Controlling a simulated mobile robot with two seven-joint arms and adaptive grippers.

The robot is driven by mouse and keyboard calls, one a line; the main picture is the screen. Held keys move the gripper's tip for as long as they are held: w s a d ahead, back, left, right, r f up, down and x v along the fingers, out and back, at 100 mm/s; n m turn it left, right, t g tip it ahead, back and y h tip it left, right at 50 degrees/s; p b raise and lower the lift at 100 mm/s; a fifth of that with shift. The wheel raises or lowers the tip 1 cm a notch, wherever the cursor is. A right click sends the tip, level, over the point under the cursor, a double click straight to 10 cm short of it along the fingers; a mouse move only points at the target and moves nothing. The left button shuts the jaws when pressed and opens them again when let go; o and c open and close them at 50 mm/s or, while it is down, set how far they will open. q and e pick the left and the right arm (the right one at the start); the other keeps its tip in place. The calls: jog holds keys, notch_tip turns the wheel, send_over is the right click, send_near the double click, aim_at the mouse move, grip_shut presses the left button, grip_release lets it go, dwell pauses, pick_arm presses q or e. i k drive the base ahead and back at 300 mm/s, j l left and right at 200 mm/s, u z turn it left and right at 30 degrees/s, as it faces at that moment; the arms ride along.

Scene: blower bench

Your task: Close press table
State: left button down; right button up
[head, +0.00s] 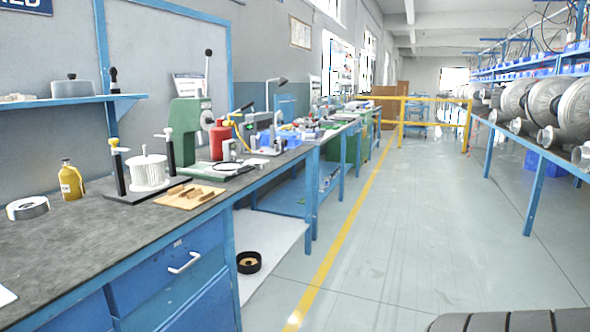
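A workbench with a dark grey top (95,225) and blue frame runs along the left side in the head view. On it stands a green press (186,125) with a lever ending in a black knob. A blue drawer (165,268) with a white handle sits under the near part of the bench; its front looks flush with the frame. I cannot tell for certain which part is the press table. Neither of my grippers is in view.
The bench carries a white ribbed cylinder (148,171) on a fixture, a yellow bottle (70,180), a tape roll (27,208) and a wooden board (188,196). A black ring (249,262) lies on the low white shelf. The floor aisle (400,225) is clear up to yellow railings (432,99).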

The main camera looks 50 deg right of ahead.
aim_at(230, 168)
jog(key=z, duration=1.4)
jog(key=i, duration=0.2)
jog(key=l+u, duration=0.05)
